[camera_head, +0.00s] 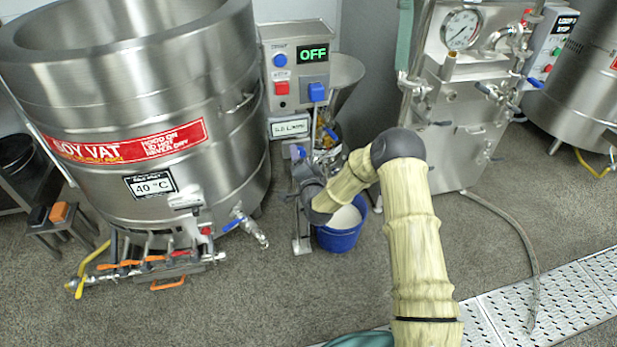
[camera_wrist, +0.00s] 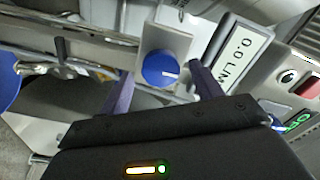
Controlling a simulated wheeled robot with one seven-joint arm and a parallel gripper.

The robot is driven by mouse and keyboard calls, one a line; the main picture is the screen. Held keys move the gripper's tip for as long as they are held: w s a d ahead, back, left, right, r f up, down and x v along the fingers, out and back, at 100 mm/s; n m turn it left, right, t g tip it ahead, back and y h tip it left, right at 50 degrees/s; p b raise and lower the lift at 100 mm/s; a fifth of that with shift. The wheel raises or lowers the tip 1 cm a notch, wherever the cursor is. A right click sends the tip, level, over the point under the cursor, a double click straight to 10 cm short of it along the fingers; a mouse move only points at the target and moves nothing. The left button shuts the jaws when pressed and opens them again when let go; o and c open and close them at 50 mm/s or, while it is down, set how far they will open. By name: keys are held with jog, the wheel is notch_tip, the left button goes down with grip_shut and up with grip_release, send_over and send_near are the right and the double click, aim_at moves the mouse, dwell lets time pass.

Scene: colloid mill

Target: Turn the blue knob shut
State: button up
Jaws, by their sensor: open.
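The blue knob (camera_wrist: 160,69) is a round dial with a white mark pointing to the right, set in a pale square housing in the wrist view. My gripper (camera_wrist: 162,73) is open, with one dark finger on each side of the knob in that view. I cannot tell whether the fingers touch it. No object is held between them. In the head view my gripper (camera_head: 302,170) is low in front of the mill, below the control box. A small blue patch beside it may be the same knob, but it is mostly hidden.
The control box (camera_head: 297,75) shows a green OFF, with a blue button, a red button and a blue switch. A blue bucket (camera_head: 338,241) with white contents stands under my arm. The soy vat (camera_head: 100,105) is to the left; a steel machine with a gauge (camera_head: 461,30) is to the right.

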jog(key=p+v, duration=0.2)
jog(key=v, duration=1.5)
jog(key=shift+r, duration=0.15)
jog(key=s+d+r+n+g+h, duration=0.3)
jog(key=s+d+r+n+g, duration=0.35)
jog(key=d+n+g, duration=0.3)
jog(key=s+d+r+g+h, duration=0.1)
jog(key=s+d+r+g, duration=0.2)
jog(key=s, duration=0.4)
jog(key=s+d+r+g+h, duration=0.1)
jog(key=s+d+r+g, duration=0.15)
jog(key=s, duration=0.35)
jog(key=w+p+v, duration=0.3)
jog(key=p+v, duration=1.1)
jog(key=w+r+p+v, duration=0.1)
jog(key=w+p+v, duration=0.2)
jog(key=p+v, duration=1.1)
jog(key=shift+s+d+r, duration=0.25)
jog(key=shift+d+r, duration=0.15)
jog(key=shift+r, duration=0.15)
